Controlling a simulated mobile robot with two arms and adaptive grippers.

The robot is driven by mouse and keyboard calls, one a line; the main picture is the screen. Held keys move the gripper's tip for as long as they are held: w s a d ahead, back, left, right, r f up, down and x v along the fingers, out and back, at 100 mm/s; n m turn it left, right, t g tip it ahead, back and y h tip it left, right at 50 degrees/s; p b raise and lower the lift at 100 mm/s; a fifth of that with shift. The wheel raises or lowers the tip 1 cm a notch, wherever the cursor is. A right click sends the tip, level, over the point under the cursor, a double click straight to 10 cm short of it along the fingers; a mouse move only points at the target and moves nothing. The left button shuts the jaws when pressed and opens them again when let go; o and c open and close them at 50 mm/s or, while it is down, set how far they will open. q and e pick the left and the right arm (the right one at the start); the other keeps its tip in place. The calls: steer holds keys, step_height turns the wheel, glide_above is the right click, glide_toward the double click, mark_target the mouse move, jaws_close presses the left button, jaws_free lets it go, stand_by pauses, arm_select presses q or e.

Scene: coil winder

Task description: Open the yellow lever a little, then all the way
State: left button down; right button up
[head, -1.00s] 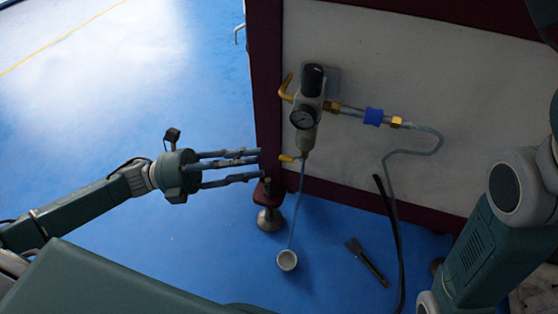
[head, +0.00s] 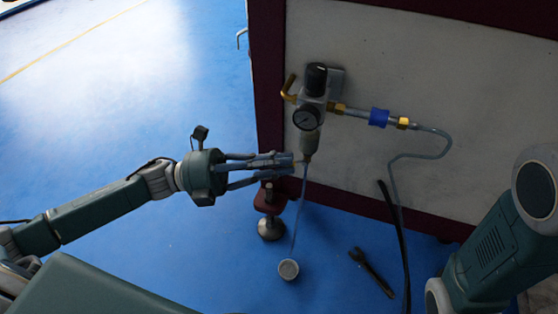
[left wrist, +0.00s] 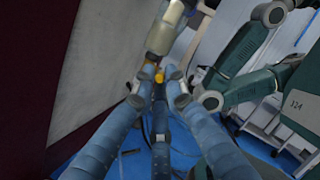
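The yellow lever (left wrist: 158,77) shows as a small spot under the pale bowl in the left wrist view, between my fingertips. In the head view it is hidden behind my fingers. The regulator with its round gauge (head: 307,118) hangs on the panel, its bowl (head: 309,145) just above the fingertips. My left gripper (head: 288,164) has its blue-grey fingers drawn inward around the lever's place; in the left wrist view the fingers (left wrist: 157,92) flank it. I cannot tell whether they touch it. My right gripper is out of view.
A thin tube runs from the bowl down to a small cup (head: 288,269) on the blue floor. A dark tool (head: 371,272) and a black hose (head: 395,215) are to its right. A machine foot (head: 271,226) stands below my left gripper. A blue fitting (head: 378,117) sits right of the regulator.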

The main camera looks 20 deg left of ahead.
arm_select(q)
steer(key=shift+w+d+f+n+t+h+b, duration=0.1)
steer(key=shift+f+n+t+h+b, duration=0.35)
steer(key=shift+n+t+h+b, duration=0.55)
steer(key=shift+d+f+n+t+h+b, duration=0.1)
steer(key=shift+f+n+t+h+b, duration=0.45)
steer(key=shift+h+b, duration=0.75)
steer(key=shift+r+t, duration=0.15)
steer(key=shift+t, duration=0.1)
steer(key=c, duration=1.8)
jaws_free()
steer(key=v, duration=1.2)
steer(key=shift+a+r, duration=0.1)
steer(key=shift+a, duration=0.1)
